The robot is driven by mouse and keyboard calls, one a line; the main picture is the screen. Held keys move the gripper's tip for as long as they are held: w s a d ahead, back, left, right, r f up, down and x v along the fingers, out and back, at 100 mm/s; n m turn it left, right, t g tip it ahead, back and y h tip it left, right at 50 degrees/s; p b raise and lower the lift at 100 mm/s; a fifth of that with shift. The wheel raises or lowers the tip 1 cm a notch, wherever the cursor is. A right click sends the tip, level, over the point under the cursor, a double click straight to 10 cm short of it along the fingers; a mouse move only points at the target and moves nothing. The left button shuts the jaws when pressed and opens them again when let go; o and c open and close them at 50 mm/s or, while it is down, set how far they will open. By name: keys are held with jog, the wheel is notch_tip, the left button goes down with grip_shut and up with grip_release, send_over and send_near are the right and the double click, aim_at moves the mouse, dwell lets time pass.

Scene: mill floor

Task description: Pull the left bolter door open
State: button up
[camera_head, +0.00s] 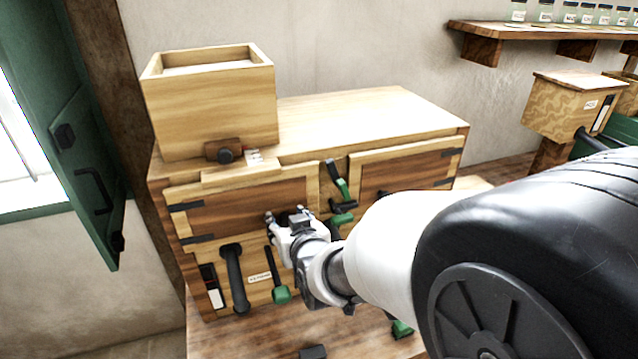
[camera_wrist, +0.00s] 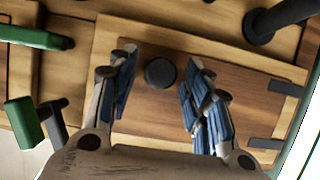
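The left bolter door (camera_head: 235,207) is a wooden panel in a pale frame on the cabinet front, with dark hinges on its left side. It looks shut. In the wrist view the door (camera_wrist: 250,112) fills the middle, hinges to the right. A round dark knob (camera_wrist: 161,73) stands on it, between my fingers; in the head view my gripper hides it. My gripper (camera_head: 288,217) is at the right part of the door. In the wrist view my gripper (camera_wrist: 160,95) is open, with a gap on each side of the knob.
The right door (camera_head: 400,175) is beside it, with green-handled latches (camera_head: 342,188) between the doors. Below are a black bar handle (camera_head: 234,278) and a green-tipped lever (camera_head: 280,294). A wooden hopper (camera_head: 210,110) sits on top. A green shutter (camera_head: 85,170) hangs at left.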

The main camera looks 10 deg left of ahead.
grip_shut()
dwell(0.3)
dwell(0.4)
